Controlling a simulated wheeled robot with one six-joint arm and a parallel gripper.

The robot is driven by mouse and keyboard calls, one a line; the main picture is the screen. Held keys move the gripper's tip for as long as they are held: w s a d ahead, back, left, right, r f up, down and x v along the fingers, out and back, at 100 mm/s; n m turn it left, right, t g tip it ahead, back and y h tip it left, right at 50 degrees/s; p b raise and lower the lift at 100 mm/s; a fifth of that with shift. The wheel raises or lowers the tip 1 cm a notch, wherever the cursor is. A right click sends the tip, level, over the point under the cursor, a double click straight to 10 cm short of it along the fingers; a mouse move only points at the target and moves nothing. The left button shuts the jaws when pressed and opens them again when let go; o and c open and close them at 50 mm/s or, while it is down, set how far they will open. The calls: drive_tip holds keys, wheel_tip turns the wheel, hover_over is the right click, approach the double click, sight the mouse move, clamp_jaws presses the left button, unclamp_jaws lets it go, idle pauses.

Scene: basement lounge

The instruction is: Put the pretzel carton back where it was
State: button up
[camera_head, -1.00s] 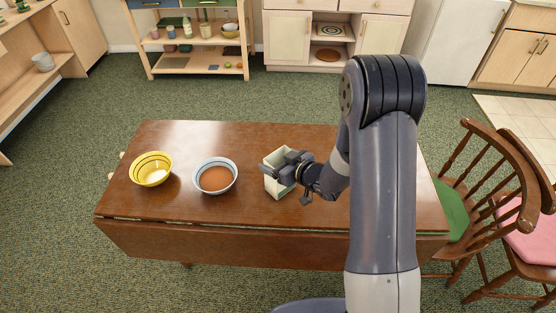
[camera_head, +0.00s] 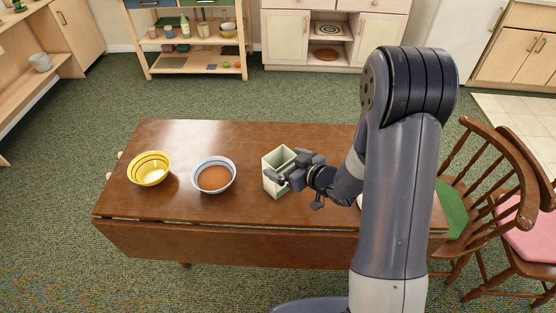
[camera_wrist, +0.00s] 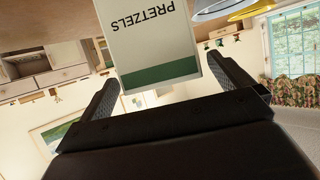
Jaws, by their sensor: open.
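The pretzel carton (camera_head: 273,182) is a pale, open-topped box with a green band. It stands upright on the brown wooden table (camera_head: 240,207), right of the blue-rimmed bowl. In the wrist view the carton (camera_wrist: 150,40) shows its PRETZELS lettering upside down, just beyond the fingertips. My gripper (camera_head: 285,180) is open at the carton's right side. In the wrist view my gripper's fingers (camera_wrist: 170,88) are spread wide, with the carton's green-banded end near the gap between them. Whether they touch it is unclear.
A blue-rimmed bowl (camera_head: 214,177) with brown inside and a yellow bowl (camera_head: 149,169) stand left of the carton. A white item (camera_head: 360,201) is mostly hidden behind my arm. Wooden chairs (camera_head: 487,190) stand at the right. The table's back left is clear.

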drive_tip(key=v, duration=0.7)
drive_tip(key=shift+s, duration=0.2)
